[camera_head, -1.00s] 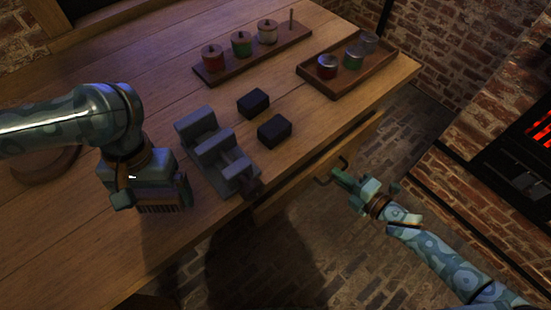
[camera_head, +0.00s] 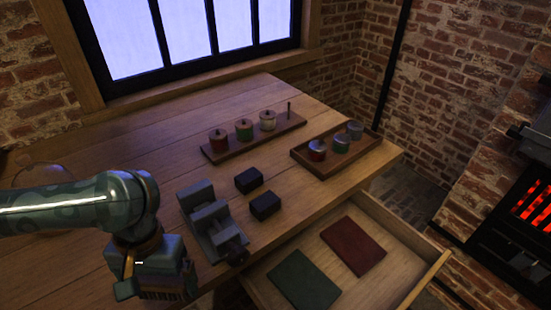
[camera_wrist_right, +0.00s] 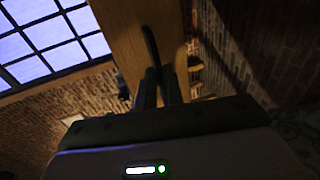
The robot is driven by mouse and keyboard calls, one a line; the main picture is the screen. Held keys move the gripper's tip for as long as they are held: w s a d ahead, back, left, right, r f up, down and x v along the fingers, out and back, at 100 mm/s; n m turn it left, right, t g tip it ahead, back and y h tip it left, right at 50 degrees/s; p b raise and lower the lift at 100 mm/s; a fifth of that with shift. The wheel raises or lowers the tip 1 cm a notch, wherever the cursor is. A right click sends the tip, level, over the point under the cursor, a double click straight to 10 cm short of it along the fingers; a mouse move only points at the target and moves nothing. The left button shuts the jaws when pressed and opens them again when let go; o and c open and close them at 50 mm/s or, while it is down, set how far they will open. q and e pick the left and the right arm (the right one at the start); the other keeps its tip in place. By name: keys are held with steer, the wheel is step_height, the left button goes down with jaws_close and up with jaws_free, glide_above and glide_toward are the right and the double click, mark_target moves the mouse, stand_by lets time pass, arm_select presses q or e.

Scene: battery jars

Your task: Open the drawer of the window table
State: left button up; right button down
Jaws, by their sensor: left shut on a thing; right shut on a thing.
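The drawer (camera_head: 400,225) of the window table (camera_head: 110,165) stands pulled out at the table's right front side, its inside in plain view. A dark green flat thing (camera_head: 303,280) and a dark red one (camera_head: 352,245) lie in it. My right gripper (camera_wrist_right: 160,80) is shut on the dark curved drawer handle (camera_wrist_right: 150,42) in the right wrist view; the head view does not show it. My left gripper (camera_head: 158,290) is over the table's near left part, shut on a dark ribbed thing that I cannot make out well.
A grey fixture (camera_head: 210,222) and two black blocks (camera_head: 265,205) stand on the table near the drawer. A wooden rack (camera_head: 285,133) and a tray (camera_head: 372,142), each with small jars, stand farther back. A brick stove (camera_head: 520,225) glows at the right.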

steer(key=shift+f+v, duration=0.2)
steer(key=shift+v, duration=0.75)
steer(key=shift+f+v, duration=0.2)
steer(key=shift+v, duration=0.75)
steer(key=shift+f+v, duration=0.2)
steer(key=shift+v, duration=0.7)
steer(key=shift+s, duration=0.15)
steer(key=c, duration=1.5)
jaws_free()
steer(key=shift+c, duration=0.2)
arm_select(q)
step_height(320, 180, up, 2)
steer(key=shift+p, duration=0.75)
arm_select(e)
steer(key=v, duration=1.2)
steer(key=shift+f, duration=0.1)
